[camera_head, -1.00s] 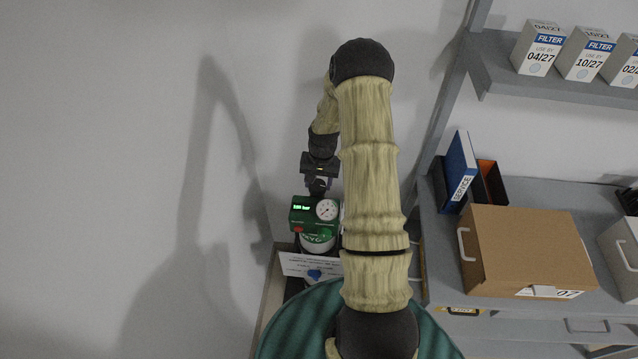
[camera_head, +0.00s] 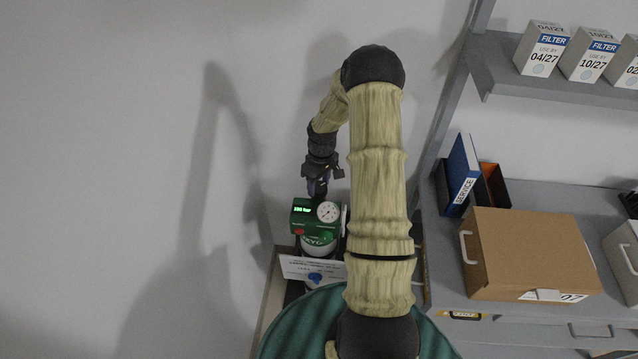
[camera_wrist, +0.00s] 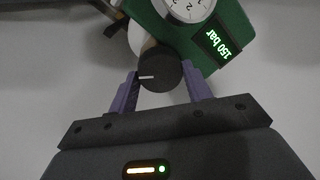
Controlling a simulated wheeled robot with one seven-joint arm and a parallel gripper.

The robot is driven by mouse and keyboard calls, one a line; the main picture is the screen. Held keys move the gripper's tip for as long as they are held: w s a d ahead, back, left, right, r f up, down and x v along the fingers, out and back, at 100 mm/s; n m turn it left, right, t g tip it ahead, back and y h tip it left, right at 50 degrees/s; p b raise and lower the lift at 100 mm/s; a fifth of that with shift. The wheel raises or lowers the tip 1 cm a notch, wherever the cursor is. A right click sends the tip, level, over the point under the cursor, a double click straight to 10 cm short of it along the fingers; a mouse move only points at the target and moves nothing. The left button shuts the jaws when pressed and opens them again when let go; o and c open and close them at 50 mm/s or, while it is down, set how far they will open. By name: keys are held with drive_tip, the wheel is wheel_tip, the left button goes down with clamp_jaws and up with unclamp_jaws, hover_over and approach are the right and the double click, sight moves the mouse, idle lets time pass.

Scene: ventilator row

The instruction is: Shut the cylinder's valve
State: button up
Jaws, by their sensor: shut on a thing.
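The cylinder (camera_head: 318,245) stands against the wall, its white shoulder partly hidden below a green valve head (camera_head: 302,215). The head bears a round gauge (camera_head: 328,212) and a lit display, which reads "150 bar" in the wrist view (camera_wrist: 217,45). A dark round valve knob (camera_wrist: 160,74) with a white line on it sits at the head's edge in the wrist view. My gripper (camera_wrist: 163,85) has its two purple fingers on either side of the knob, shut on it. In the head view my gripper (camera_head: 318,190) is just above the green head, and the knob is hidden there.
A white printed card (camera_head: 300,268) and a blue knob (camera_head: 315,278) are in front of the cylinder. To the right, a grey bench holds a cardboard box (camera_head: 520,250), a blue binder (camera_head: 460,170) and an orange-black holder (camera_head: 490,188). Filter boxes (camera_head: 545,50) stand on a shelf above.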

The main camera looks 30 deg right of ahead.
sight(318, 183)
drive_tip(key=n, duration=0.4)
drive_tip(key=shift+n, duration=0.3)
drive_tip(key=n, duration=0.2)
drive_tip(key=n+p, duration=0.1)
drive_tip(key=n, duration=0.1)
drive_tip(key=shift+n+g+h, duration=0.3)
drive_tip(key=shift+n, duration=0.1)
drive_tip(key=o, duration=1)
drive_tip(key=shift+r, duration=0.1)
drive_tip(key=r+b, duration=0.1)
drive_tip(key=r, duration=1)
drive_tip(key=w+r+b, duration=0.1)
drive_tip(key=r, duration=0.5)
drive_tip(key=shift+w+d+r+b, duration=0.1)
drive_tip(key=shift+d+b, duration=0.05)
drive_tip(key=shift+b, duration=0.15)
